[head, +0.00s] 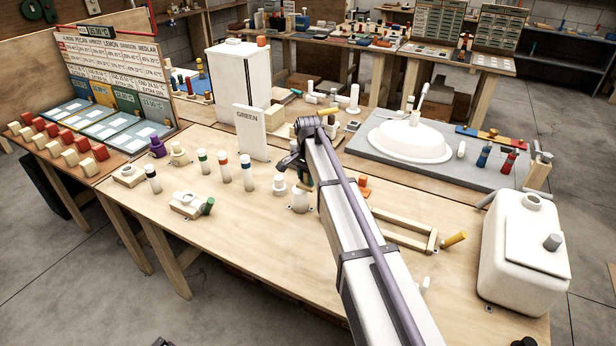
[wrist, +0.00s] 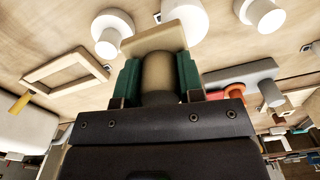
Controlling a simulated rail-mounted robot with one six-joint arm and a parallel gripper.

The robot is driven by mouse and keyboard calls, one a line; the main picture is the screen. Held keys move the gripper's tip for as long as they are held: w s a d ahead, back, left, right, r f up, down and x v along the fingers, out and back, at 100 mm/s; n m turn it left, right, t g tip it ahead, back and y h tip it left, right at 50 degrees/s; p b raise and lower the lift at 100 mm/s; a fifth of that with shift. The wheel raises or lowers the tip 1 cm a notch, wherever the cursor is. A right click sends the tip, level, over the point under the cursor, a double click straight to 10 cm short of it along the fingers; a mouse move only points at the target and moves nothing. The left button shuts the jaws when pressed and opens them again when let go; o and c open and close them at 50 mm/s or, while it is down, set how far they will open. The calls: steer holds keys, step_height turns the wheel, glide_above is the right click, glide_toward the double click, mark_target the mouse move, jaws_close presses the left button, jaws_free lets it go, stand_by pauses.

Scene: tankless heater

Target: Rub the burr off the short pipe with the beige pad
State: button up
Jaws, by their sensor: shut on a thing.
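My gripper (head: 298,165) is over the middle of the workbench in the head view, its fingers mostly hidden by my own arm. In the wrist view its two green fingers (wrist: 159,78) are shut on the tan round grip of the beige pad (wrist: 153,41). The pad's flat face points away from the gripper, toward the white fittings. A white round stub (wrist: 110,34) is just left of the pad, and a larger white cylinder (wrist: 186,16) lies just beyond it. I cannot tell which white piece is the short pipe, and no burr can be made out.
A wooden frame (head: 402,233) and a white tank (head: 524,255) are to the right. Several colour-banded white cylinders stand left, near a GREEN sign (head: 249,132). A white basin (head: 410,140) is behind at right.

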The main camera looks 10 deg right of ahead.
steer(key=shift+r+p, duration=1.1)
steer(key=shift+r, duration=0.55)
step_height(320, 180, up, 3)
steer(key=p, duration=0.3)
steer(key=shift+r, duration=0.1)
